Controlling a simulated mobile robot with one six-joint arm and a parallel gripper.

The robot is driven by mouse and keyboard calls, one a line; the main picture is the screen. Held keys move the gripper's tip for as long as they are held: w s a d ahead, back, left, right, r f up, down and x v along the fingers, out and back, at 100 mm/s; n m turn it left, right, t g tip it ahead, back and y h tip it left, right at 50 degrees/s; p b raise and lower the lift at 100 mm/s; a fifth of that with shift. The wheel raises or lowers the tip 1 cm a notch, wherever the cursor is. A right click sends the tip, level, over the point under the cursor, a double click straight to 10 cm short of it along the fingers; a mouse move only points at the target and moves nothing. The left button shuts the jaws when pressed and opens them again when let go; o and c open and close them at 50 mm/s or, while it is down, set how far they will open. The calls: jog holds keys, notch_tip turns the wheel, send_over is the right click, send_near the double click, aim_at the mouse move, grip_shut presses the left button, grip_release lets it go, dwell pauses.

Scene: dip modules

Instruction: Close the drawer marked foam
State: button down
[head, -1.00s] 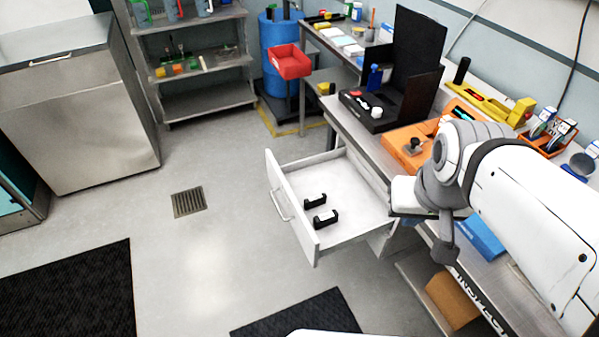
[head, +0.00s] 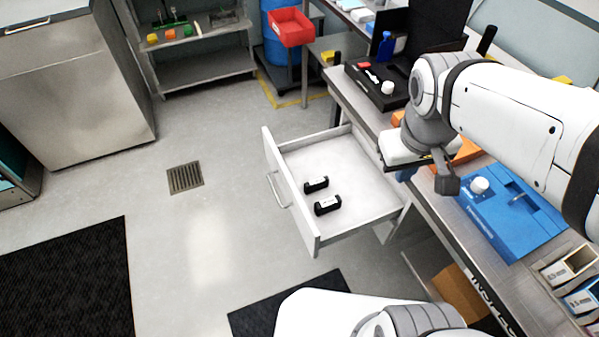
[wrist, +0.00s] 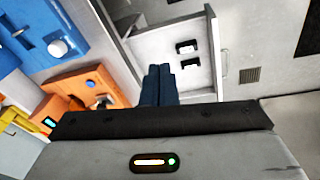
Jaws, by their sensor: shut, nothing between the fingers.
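A white drawer (head: 355,205) stands pulled out from under the workbench in the head view, with two black handle-shaped pieces (head: 327,205) inside. Its front panel (head: 291,193) carries a bar handle (head: 278,190) on the outer side. No foam marking can be read from here. The open drawer also shows in the wrist view (wrist: 160,45), its front panel (wrist: 221,42) to the right. My gripper (wrist: 159,68) is shut and empty, its dark blue fingers over the drawer's interior in the wrist view.
A blue case (head: 510,215) and an orange case (wrist: 88,87) lie on the workbench. A black open case (head: 380,90) stands farther back. A floor drain (head: 185,177) and dark mats (head: 66,280) are on the floor. The floor left of the drawer is clear.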

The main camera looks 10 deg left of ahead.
jog(key=w+a+f+n+g+h+b, duration=0.1)
jog(key=w+a+f+n+h+b, duration=0.15)
jog(key=a+f+n+b, duration=0.5)
jog(key=n+h+b, duration=0.3)
jog(key=n+b, duration=0.4)
jog(key=b, duration=0.1)
send_over(303, 226)
jog(key=s+a, duration=0.3)
jog(key=s, duration=0.1)
notch_tip(303, 226, down, 16)
jog(key=f, duration=0.1)
jog(key=s+a+f+n+t+h+b, duration=0.2)
jog(key=s+a+f+n+t+b, duration=0.15)
jog(key=a+f+n, duration=0.4)
jog(key=shift+m, duration=0.7)
jog(key=b+x, duration=0.1)
jog(key=x, duration=0.4)
jog(key=w+b+x, duration=0.1)
jog(key=b+x, duration=0.1)
jog(key=x, duration=0.4)
jog(key=shift+w, duration=0.3)
jog(key=shift+w+d+b, duration=0.3)
jog(key=shift+d, duration=0.15)
